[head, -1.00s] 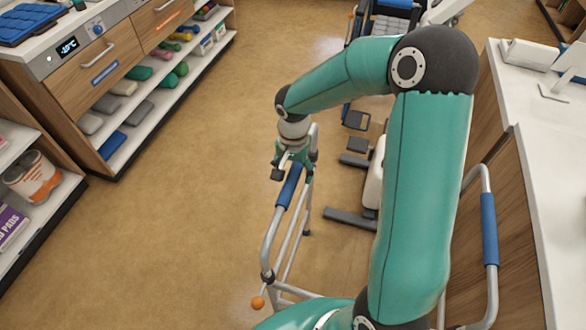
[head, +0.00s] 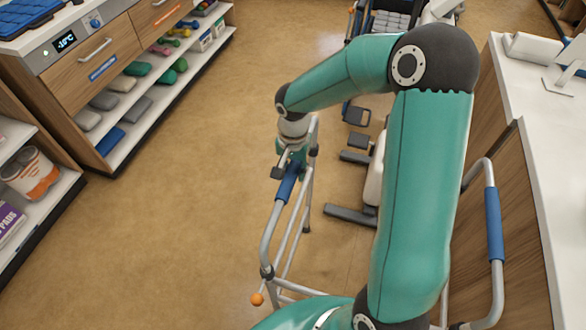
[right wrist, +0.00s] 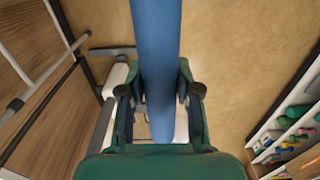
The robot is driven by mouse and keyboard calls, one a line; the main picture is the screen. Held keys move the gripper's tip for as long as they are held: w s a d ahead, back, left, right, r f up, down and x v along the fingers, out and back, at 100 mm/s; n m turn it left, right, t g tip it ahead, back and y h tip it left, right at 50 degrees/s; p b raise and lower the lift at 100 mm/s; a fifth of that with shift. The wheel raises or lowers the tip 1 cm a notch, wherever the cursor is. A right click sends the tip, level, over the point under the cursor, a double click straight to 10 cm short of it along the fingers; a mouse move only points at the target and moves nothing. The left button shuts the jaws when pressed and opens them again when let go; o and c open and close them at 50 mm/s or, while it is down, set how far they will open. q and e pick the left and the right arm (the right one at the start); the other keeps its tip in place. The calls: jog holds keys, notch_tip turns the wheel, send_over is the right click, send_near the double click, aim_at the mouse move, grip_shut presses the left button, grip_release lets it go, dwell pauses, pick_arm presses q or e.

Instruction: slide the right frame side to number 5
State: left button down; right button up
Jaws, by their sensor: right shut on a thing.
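A grey tubular walking frame stands on the floor in the head view. Its left-hand side rail (head: 268,238) carries a blue grip (head: 286,188), and its right-hand side carries another blue grip (head: 493,222). My right gripper (head: 285,166) is shut on the far end of the left-hand blue grip. In the right wrist view the fingers (right wrist: 160,92) lie on both sides of the blue grip (right wrist: 158,45). An orange ball (head: 257,299) sits low on the left-hand side. No number scale is readable; my arm hides the frame's middle. My left gripper is not in view.
A shelf unit (head: 125,115) with weights stands at the left, with another shelf (head: 40,205) nearer. A white-topped counter (head: 530,130) runs along the right. Exercise equipment with pedals (head: 355,115) stands beyond the frame. Open floor (head: 180,220) lies left of the frame.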

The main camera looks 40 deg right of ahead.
jog(key=shift+w+r+p, duration=0.1)
jog(key=shift+r+p, duration=2.3)
jog(key=shift+r, duration=1.45)
jog(key=o, duration=1.3)
jog(key=shift+f, duration=0.1)
notch_tip(320, 180, up, 7)
jog(key=p, duration=0.4)
jog(key=shift+p, duration=0.3)
